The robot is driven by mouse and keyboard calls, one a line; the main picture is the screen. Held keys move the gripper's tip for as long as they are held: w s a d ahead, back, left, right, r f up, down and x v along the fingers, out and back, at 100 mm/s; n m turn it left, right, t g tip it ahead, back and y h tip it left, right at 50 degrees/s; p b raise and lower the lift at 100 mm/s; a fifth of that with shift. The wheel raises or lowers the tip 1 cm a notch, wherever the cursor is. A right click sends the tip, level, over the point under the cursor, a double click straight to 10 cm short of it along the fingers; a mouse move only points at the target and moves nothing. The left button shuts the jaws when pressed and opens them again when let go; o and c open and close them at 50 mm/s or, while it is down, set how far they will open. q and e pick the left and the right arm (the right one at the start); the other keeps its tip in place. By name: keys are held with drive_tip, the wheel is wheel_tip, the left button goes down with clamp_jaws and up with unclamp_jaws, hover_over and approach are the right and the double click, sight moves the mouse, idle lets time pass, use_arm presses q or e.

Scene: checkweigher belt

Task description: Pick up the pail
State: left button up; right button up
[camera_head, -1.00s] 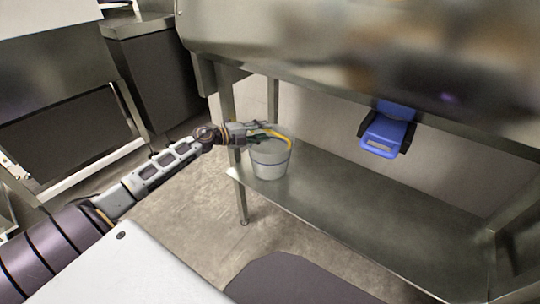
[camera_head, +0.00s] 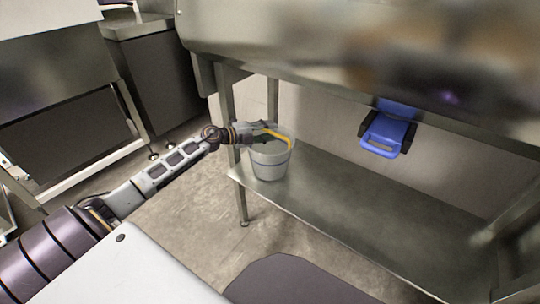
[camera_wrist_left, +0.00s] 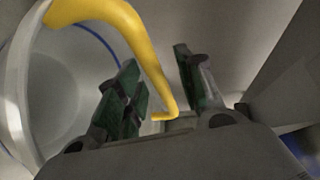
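The pail (camera_head: 270,163) is a pale grey-white bucket with a blue band and a yellow handle. It stands upright at the left end of the steel lower shelf. My left gripper (camera_head: 272,135) is at the pail's rim, by the handle. In the left wrist view, the yellow handle (camera_wrist_left: 150,62) runs down between the two green-padded fingers of my left gripper (camera_wrist_left: 160,92), which are apart. The open pail (camera_wrist_left: 60,90) lies to the left there. My right gripper is not in view.
The steel shelf (camera_head: 370,215) is bare to the right of the pail. A table leg (camera_head: 229,105) stands close to my left wrist.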

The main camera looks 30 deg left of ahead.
use_arm(q)
clamp_jaws()
drive_tip(key=shift+r, duration=0.1)
idle(0.4)
drive_tip(key=shift+r, duration=0.1)
